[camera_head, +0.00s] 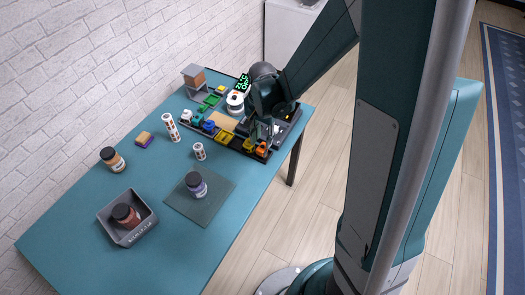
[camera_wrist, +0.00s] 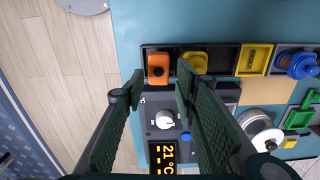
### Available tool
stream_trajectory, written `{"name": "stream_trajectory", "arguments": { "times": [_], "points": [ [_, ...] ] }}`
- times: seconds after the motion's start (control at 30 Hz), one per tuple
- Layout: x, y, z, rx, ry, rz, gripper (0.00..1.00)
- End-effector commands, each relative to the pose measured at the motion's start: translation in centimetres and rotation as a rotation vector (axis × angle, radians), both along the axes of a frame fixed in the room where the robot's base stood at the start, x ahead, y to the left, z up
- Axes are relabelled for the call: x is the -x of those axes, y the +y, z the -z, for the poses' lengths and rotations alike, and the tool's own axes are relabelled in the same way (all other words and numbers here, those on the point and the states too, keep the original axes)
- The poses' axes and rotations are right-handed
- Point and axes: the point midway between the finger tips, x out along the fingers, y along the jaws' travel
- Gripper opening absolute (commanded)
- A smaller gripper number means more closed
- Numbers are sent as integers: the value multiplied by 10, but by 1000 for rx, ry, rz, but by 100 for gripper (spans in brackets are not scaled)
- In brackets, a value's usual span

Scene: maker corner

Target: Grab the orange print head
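The orange print head (camera_wrist: 158,67) sits at the end of a dark tray in the wrist view, beside a yellow piece. It also shows in the head view (camera_head: 262,148), at the tray's near right end. My gripper (camera_wrist: 158,82) is open, with one finger on each side of the orange print head's position in the picture. Nothing is between the fingers that I can see held. In the head view my gripper (camera_head: 262,128) hangs over the right end of the tray, close above the orange print head. The exact height gap cannot be told.
The dark tray (camera_wrist: 222,72) also holds a yellow piece (camera_wrist: 194,62), a yellow block (camera_wrist: 254,58) and a blue piece (camera_wrist: 297,64). A station with a white knob (camera_wrist: 165,119) and a lit display (camera_wrist: 164,158) lies under the fingers. Jars and a grey bin (camera_head: 139,233) stand farther left.

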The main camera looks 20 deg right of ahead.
Motion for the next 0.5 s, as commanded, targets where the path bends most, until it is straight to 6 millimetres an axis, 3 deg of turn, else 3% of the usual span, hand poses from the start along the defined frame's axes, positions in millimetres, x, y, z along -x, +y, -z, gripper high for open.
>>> {"name": "stream_trajectory", "arguments": {
  "times": [0.27, 0.5],
  "points": [
    [0, 0, 3, 0, 0, 0, 29],
    [2, 0, 24, 0, 0, 0, 29]
  ]
}}
